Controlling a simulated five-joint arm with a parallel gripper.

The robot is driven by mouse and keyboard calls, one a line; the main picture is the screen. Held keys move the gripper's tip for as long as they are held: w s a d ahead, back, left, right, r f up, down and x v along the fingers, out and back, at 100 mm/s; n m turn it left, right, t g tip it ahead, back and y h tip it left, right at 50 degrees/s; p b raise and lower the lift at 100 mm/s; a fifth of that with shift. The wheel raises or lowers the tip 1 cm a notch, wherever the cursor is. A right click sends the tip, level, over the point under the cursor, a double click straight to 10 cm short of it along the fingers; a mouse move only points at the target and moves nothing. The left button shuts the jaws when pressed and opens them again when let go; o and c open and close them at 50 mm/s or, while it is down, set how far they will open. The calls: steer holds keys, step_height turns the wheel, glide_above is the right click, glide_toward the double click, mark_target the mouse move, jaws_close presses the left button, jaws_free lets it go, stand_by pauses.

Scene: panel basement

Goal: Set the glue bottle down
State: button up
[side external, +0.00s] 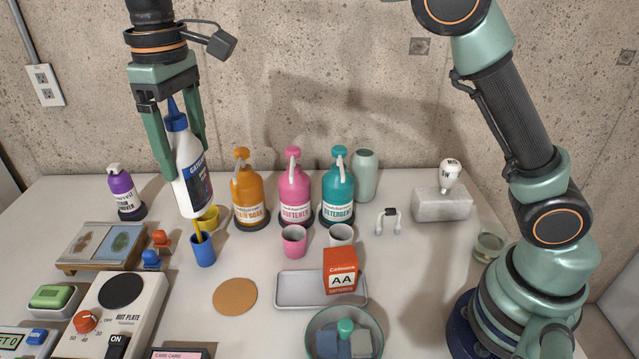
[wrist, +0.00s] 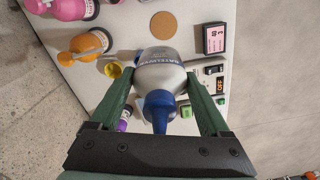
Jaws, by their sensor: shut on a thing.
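The glue bottle (side external: 190,172) is white with a blue nozzle cap and a dark label. My gripper (side external: 181,150) is shut on it and holds it nearly upright, slightly tilted, in the air at the left of the table. In the side external view its base overlaps the yellow cup and sits above the blue cup; I cannot tell the exact gap to the table. In the wrist view the glue bottle (wrist: 162,82) is between both fingers of my gripper (wrist: 160,110), with its blue cap toward the camera. The wrist view hides the table directly under the bottle.
Nearby are a blue cup (side external: 203,251) with a yellow stick, a yellow cup (side external: 211,217), an orange bottle (side external: 248,197), a purple bottle (side external: 124,195) and a wooden tray (side external: 73,263). A round cork mat (side external: 235,296) lies bare. A hot plate (side external: 122,310) stands front left.

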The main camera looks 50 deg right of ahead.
step_height(320, 180, down, 20)
steer(key=s+a+n, duration=0.1)
steer(key=s+a, duration=0.1)
steer(key=shift+s+a+f+n, duration=0.15)
steer(key=shift+s+a+n, duration=0.15)
steer(key=shift+s, duration=0.05)
stand_by(0.4)
